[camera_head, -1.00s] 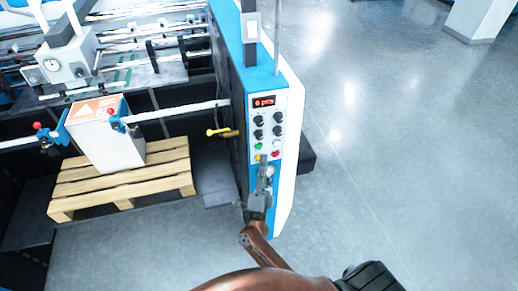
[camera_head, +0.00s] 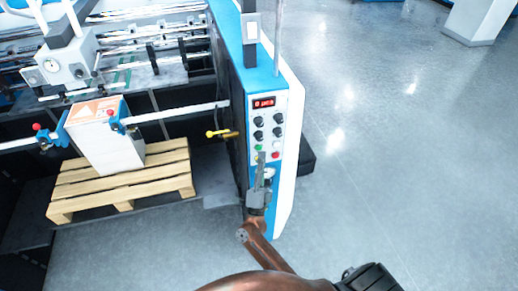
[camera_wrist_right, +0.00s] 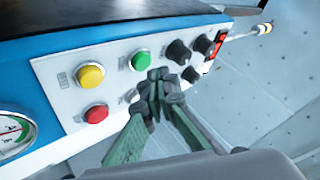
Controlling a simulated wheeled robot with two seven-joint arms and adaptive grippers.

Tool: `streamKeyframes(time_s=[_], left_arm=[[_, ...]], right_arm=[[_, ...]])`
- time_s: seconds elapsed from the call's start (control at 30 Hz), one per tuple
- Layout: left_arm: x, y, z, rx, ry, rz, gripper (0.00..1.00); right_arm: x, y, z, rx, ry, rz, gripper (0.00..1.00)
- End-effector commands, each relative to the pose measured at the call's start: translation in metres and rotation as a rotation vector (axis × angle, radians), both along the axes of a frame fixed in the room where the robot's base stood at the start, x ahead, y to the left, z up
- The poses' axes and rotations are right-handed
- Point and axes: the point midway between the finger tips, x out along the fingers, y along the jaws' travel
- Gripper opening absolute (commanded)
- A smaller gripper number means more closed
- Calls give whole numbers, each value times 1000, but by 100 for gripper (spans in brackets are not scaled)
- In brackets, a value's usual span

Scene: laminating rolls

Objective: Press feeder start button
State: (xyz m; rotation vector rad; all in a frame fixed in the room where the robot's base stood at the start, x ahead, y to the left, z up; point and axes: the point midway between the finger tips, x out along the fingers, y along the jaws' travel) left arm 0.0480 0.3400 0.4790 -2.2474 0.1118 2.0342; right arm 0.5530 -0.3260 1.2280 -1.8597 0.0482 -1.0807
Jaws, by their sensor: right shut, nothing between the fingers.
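The control panel (camera_head: 268,125) is on the blue-and-white end of the machine, with a green button (camera_head: 258,147) and a red button (camera_head: 275,155) low on it. In the right wrist view the green button (camera_wrist_right: 140,60), a yellow button (camera_wrist_right: 89,76) and the red button (camera_wrist_right: 96,113) show clearly. My right gripper (camera_head: 261,157) is shut and empty in front of the lower panel. In the wrist view its fingertips (camera_wrist_right: 160,76) are just beside the green button and hide part of the panel; contact cannot be told. Button labels are unreadable. My left gripper is out of view.
Black knobs (camera_head: 259,121) and a red display (camera_head: 264,102) are above the buttons. A gauge (camera_wrist_right: 14,130) is at the panel's end. A stack of sheets (camera_head: 105,140) stands on a wooden pallet (camera_head: 165,183) at left. The floor at right is open.

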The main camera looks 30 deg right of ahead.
Motion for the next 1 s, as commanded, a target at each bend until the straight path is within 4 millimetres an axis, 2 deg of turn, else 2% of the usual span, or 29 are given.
streamKeyframes(time_s=[0.7,1.0], left_arm=[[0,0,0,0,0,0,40],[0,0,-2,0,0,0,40]], right_arm=[[0,0,0,0,0,0,0],[8,-2,0,0,-1,-1,0]])
